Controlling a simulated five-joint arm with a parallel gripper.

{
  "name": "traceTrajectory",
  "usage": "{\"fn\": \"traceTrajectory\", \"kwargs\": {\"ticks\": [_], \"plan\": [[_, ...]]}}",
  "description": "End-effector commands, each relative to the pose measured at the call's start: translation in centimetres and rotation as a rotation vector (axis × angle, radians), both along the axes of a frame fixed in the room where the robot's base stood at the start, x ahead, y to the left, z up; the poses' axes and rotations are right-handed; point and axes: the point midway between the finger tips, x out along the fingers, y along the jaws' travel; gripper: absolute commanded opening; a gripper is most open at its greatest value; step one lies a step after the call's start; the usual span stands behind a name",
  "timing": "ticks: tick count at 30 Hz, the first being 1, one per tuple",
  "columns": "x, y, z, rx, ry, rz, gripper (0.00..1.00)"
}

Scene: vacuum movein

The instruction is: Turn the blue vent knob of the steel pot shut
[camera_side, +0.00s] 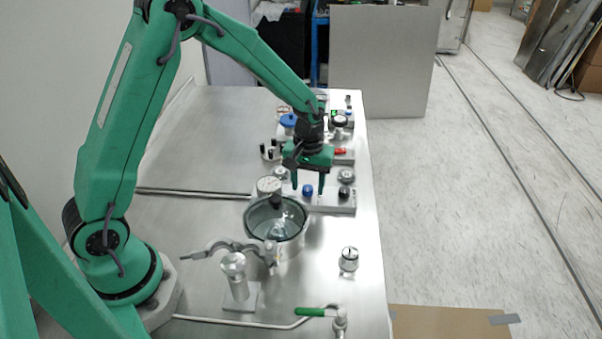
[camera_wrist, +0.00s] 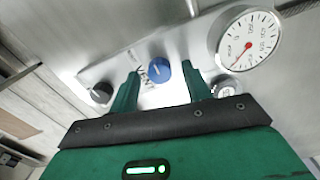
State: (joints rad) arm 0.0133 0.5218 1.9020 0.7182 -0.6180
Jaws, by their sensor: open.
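The blue vent knob (camera_wrist: 160,69) sits on a light panel marked VENT, seen in the wrist view between and beyond my gripper's fingertips. In the side view the blue knob (camera_side: 308,190) is on the panel behind the pot. The steel pot (camera_side: 277,222) stands on the steel bench with its inside showing. My gripper (camera_side: 308,187) points down with its two green fingers apart, at the knob's panel. In the wrist view my gripper (camera_wrist: 160,80) is open and empty. Whether a finger touches the knob cannot be told.
A round gauge (camera_wrist: 248,42) with a red needle is right of the knob. A black knob (camera_wrist: 101,93) is at left. A clamp arm (camera_side: 235,247), a small silver timer (camera_side: 348,259) and a green-handled valve (camera_side: 310,312) are in front. Bare bench lies at left (camera_side: 180,215).

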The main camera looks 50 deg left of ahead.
Motion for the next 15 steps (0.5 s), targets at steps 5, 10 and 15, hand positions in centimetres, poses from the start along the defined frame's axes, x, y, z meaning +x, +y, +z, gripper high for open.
{"fn": "traceTrajectory", "kwargs": {"ticks": [5, 10, 15], "plan": [[0.1, 0.0, 1.1, 0.000, -0.002, 0.000, 0.49], [0.1, 0.0, 3.2, 0.001, -0.004, 0.000, 0.49], [0.1, 0.0, 5.4, 0.000, -0.004, 0.000, 0.49]]}}
